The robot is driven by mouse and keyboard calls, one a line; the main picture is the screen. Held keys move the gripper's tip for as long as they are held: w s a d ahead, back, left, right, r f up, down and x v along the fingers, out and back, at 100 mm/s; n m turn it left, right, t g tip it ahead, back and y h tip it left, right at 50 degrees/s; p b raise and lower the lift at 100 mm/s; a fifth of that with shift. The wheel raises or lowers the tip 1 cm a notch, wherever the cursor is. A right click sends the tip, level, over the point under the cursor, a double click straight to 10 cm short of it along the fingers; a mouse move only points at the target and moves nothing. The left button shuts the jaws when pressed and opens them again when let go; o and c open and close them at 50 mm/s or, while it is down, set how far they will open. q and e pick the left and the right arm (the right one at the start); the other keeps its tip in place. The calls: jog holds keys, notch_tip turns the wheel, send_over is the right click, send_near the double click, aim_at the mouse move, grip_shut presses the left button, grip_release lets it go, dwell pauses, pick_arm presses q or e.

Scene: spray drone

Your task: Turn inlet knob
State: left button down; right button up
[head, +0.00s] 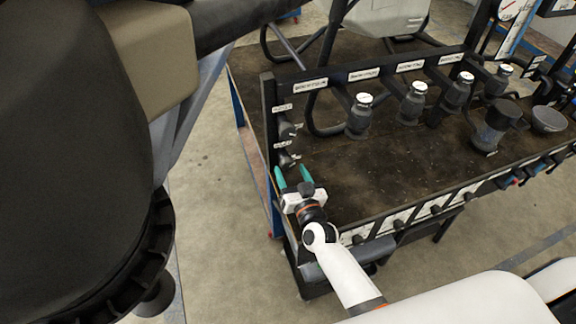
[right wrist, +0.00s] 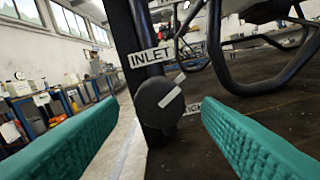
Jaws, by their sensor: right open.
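The inlet knob (right wrist: 158,102) is a round black knob with a white pointer line that slants up to the right. It sits on a dark post under a white label (right wrist: 150,57) reading INLET. My right gripper (head: 293,172) is open near the left front corner of the bench, its green fingers pointing at the post. In the right wrist view the fingers (right wrist: 165,115) stand wide on either side of the knob, which is ahead of them and apart from both. My left gripper is not in view.
The dark bench top (head: 380,180) has a rail with several grey valves with white caps (head: 359,115). A row of small black knobs lines its front edge. A large dark body with a beige box (head: 150,60) fills the left. Concrete floor (head: 225,220) is open beside the bench.

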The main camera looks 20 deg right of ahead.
aim_at(288, 167)
jog(key=shift+w, duration=1.6)
jog(key=c, duration=1)
jog(key=m, duration=0.5)
jog(key=shift+a+m+b, duration=0.1)
jog(key=shift+m+b, duration=0.2)
jog(key=m+b, duration=0.1)
jog(key=m, duration=0.5)
jog(key=shift+m, duration=0.3)
